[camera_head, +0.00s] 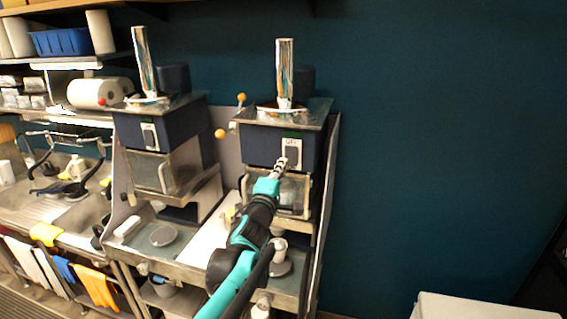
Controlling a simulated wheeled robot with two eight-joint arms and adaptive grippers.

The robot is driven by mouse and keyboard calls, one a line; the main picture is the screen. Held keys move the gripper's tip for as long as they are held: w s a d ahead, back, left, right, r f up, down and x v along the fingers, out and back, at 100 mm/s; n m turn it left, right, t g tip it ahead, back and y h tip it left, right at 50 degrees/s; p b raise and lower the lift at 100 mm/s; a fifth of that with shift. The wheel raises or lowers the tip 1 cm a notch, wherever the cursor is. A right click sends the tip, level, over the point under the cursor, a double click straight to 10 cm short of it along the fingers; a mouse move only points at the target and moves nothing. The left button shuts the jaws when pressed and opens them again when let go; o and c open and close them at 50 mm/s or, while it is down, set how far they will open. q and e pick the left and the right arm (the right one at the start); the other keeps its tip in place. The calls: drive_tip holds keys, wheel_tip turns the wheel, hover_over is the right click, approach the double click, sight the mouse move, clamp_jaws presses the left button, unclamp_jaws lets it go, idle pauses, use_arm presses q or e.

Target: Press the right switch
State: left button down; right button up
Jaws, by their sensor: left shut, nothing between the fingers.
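Two dark blue dispensing machines stand side by side, each with a pale switch plate on its front. The right switch (292,150) is on the right machine (259,146). The left switch (149,135) is on the left machine (171,129). My left gripper (281,165) is shut and empty, with its fingertips just below and beside the lower part of the right switch. I cannot tell whether the tips touch it. My teal and black left arm hides part of the counter below the right machine. My right gripper is not in view.
A sink (88,212) with black-handled items and cloths is at the left. Shelves above it hold a blue basket (61,42) and paper rolls. A white surface (480,307) is at the bottom right. The space before the dark wall at right looks clear.

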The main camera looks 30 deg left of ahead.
use_arm(q)
drive_tip(key=s+r, duration=0.1)
drive_tip(key=s, duration=0.4)
drive_tip(key=s+d+f+m+g+b, duration=0.25)
drive_tip(key=f+b, duration=0.25)
drive_tip(key=f, duration=0.5)
drive_tip(key=s+d+f+m+g+b, duration=0.25)
drive_tip(key=s+f+m+b, duration=0.2)
drive_tip(key=f, duration=0.45)
drive_tip(key=s+d+f+m+g+b, duration=0.1)
drive_tip(key=s+d+f+m+b, duration=0.3)
drive_tip(key=f, duration=0.6)
drive_tip(key=s+d+f+m+g+h+b, duration=0.1)
drive_tip(key=s+d+f+m+g+b, duration=0.1)
drive_tip(key=f, duration=0.4)
drive_tip(key=s+d+f+m+g+h+b, duration=0.2)
drive_tip(key=s+d+f+m+b, duration=0.2)
drive_tip(key=f, duration=0.3)
drive_tip(key=s+d+f+m+g+h+b, duration=0.1)
drive_tip(key=s+d+f+m+g+b, duration=0.1)
drive_tip(key=f, duration=0.5)
drive_tip(key=s+d+m+b, duration=0.1)
drive_tip(key=s+b, duration=0.1)
drive_tip(key=s, duration=0.1)
drive_tip(key=shift+s+d+f+m, duration=0.15)
drive_tip(key=shift+d+f+m, duration=0.1)
drive_tip(key=shift+d+m, duration=0.05)
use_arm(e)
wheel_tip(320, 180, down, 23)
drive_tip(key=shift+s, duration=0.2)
